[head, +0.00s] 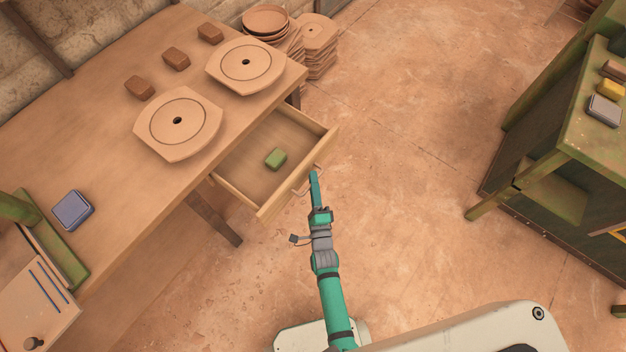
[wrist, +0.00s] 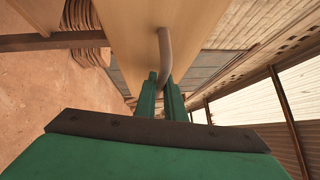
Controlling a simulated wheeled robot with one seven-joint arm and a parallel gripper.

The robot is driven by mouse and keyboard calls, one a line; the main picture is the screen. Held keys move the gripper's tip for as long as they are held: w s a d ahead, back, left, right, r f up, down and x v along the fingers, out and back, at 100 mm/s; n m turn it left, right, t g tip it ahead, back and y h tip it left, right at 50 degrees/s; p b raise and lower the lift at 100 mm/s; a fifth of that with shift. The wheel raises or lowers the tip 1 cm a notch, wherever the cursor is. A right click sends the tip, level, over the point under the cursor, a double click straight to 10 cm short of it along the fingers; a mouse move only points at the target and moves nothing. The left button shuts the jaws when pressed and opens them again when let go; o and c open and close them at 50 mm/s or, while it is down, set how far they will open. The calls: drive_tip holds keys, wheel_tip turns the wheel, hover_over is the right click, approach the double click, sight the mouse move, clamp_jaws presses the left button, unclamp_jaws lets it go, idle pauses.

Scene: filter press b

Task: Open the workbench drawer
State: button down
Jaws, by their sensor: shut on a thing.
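The wooden workbench (head: 110,120) stands at the left in the head view. Its drawer (head: 235,176) is pulled well out, and a green block (head: 275,158) lies inside it. The curved metal handle (head: 307,183) is on the drawer's front. My gripper (head: 314,180) is at that handle. In the wrist view the green fingers (wrist: 162,100) are shut on the handle (wrist: 165,60), in front of the drawer front (wrist: 130,40).
Two pale discs (head: 178,123) (head: 245,66), several brown blocks (head: 176,59) and a blue-grey block (head: 73,209) lie on the bench top. Stacked plates (head: 268,22) stand behind the bench. A green cabinet (head: 590,140) is at right. The floor between is clear.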

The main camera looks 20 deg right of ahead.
drive_tip(key=c, duration=2.1)
unclamp_jaws()
drive_tip(key=s, duration=0.3)
drive_tip(key=s+a+f, duration=0.1)
drive_tip(key=s, duration=0.6)
drive_tip(key=shift+s+a+f, duration=0.2)
drive_tip(key=shift+a+f, duration=0.05)
drive_tip(key=shift+f, duration=0.05)
drive_tip(key=shift+s, duration=0.2)
drive_tip(key=s+a+r+n+g, duration=0.1)
drive_tip(key=s+a+r+n, duration=0.2)
drive_tip(key=s+r+n, duration=0.3)
drive_tip(key=s+a+r+n+g+y, duration=0.1)
drive_tip(key=s+a+r+n, duration=0.2)
drive_tip(key=s+r+n, duration=0.3)
drive_tip(key=s+a+r+n+g+y, duration=0.1)
drive_tip(key=s+a+r+n+g, duration=0.1)
drive_tip(key=s+a+r+n, duration=0.2)
drive_tip(key=shift+s+a+r+n, duration=0.1)
drive_tip(key=shift+s+r+n, duration=0.75)
drive_tip(key=shift+n, duration=0.45)
drive_tip(key=shift+s+r+n, duration=0.65)
drive_tip(key=shift+s+n, duration=0.4)
drive_tip(key=shift+n, duration=0.25)
